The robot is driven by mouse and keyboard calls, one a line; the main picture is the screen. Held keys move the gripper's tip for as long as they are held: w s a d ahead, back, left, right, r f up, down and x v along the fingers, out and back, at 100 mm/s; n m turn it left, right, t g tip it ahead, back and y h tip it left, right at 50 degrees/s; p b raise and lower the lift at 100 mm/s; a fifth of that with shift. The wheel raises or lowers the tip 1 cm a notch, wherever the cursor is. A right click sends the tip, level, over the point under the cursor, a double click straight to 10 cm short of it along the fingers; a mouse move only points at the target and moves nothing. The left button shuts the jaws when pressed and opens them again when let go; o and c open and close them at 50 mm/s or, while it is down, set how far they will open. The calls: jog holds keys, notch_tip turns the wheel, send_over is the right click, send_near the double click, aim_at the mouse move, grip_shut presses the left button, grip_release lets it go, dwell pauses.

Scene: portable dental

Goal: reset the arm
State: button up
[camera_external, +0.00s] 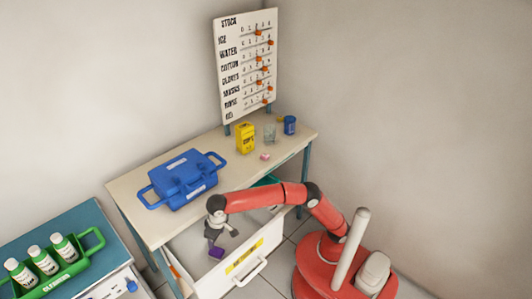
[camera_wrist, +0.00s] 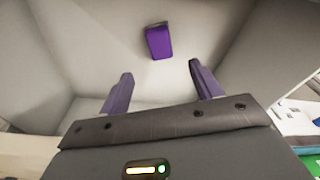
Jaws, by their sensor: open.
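My gripper (camera_external: 224,232) hangs over the open white drawer (camera_external: 262,262) in the external view, with the red arm reaching in from the right. In the wrist view my gripper (camera_wrist: 162,88) is open, its two fingers wide apart with nothing between them. A small purple block (camera_wrist: 159,42) lies on the pale drawer floor beyond the fingertips, apart from them.
The bench (camera_external: 132,187) above the drawer holds a blue case (camera_external: 184,180), a yellow box (camera_external: 245,139), a clear cup (camera_external: 270,133), a blue canister (camera_external: 290,125) and a small pink item (camera_external: 265,156). A stock board (camera_external: 247,65) stands behind. A green tray (camera_external: 72,267) with white bottles is at left.

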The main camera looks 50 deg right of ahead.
jog(key=w+d+r+m+t+p, duration=0.1)
jog(key=w+d+r+p, duration=0.15)
jog(key=d, duration=1.05)
jog(key=w+d+r+m+p, duration=0.1)
jog(key=w+d+r, duration=0.25)
jog(key=d, duration=0.95)
jog(key=s+d+f+t+p, duration=0.1)
jog(key=s+d+f, duration=0.1)
jog(key=s+d, duration=0.2)
jog(key=s+d+f+m+t+p, duration=0.1)
jog(key=s+d, duration=0.4)
jog(key=d, duration=0.6)
jog(key=s+d+f+m+t+p, duration=0.1)
jog(key=s+d+f, duration=0.3)
jog(key=d, duration=0.3)
jog(key=shift+s+d+h, duration=0.15)
jog(key=shift+s+h, duration=0.15)
jog(key=shift+h, duration=0.1)
